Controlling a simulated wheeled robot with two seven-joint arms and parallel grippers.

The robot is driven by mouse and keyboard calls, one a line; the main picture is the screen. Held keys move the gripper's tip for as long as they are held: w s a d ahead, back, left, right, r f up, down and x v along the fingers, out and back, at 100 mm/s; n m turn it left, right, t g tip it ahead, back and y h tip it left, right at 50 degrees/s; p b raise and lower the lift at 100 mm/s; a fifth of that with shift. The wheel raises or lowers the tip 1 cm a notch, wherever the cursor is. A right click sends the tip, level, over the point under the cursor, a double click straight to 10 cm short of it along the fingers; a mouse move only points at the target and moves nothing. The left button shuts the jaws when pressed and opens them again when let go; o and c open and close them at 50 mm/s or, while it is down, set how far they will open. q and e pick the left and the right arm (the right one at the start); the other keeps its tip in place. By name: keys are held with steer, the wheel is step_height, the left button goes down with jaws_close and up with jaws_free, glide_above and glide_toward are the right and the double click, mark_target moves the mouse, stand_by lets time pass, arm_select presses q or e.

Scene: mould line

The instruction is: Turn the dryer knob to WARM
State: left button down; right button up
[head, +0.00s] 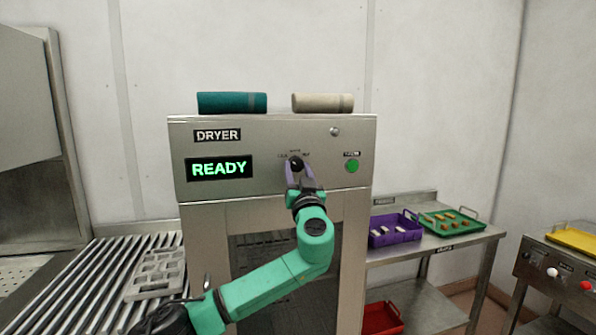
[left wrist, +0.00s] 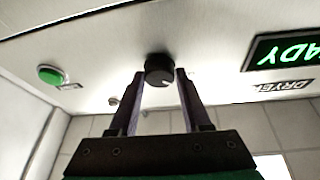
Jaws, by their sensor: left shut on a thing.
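The dryer (head: 265,137) is a steel cabinet with a DRYER label and a green READY display (head: 219,168). Its black knob (head: 296,163) sits mid-panel, with small markings around it too small to read. My left gripper (head: 299,176) reaches up to the knob from below and is shut on it. In the left wrist view the knob (left wrist: 159,70) sits between the two finger ends (left wrist: 159,80), with a pale pointer mark on its face. Which setting the pointer marks cannot be told. My right gripper is not in view.
A green button (head: 352,166) and a small lock (head: 334,132) are right of the knob. Two rolled cloths (head: 232,102) lie on top. A purple crate (head: 395,238) and a green tray (head: 450,231) stand on a side table. A grey mould (head: 158,276) lies on rollers at left.

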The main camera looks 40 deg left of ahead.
arm_select(q)
steer(key=shift+f+b, duration=0.2)
steer(key=shift+b, duration=0.25)
steer(key=m+t+h+b, duration=0.1)
steer(key=m+b, duration=0.2)
steer(key=b, duration=0.1)
steer(key=shift+f+h, duration=0.15)
steer(key=shift+h, duration=0.15)
steer(key=shift+m, duration=0.6)
steer(key=shift+s+r+m+t+h, duration=0.1)
steer(key=shift+r+m+t+h, duration=0.2)
steer(key=shift+m+h, duration=0.15)
steer(key=m, duration=0.1)
steer(key=m+h, duration=0.1)
steer(key=shift+a+r+m+p, duration=0.1)
steer(key=shift+r+m+p, duration=0.15)
steer(key=shift+m+p, duration=0.1)
steer(key=m+h+p, duration=0.1)
steer(key=m, duration=0.1)
steer(key=shift+s+r+m+t+p, duration=0.1)
steer(key=shift+m+t+p, duration=0.2)
steer(key=shift+m+p, duration=0.1)
steer(key=shift+m+h+p, duration=0.65)
steer(key=shift+m+p, duration=0.1)
steer(key=shift+m, duration=0.45)
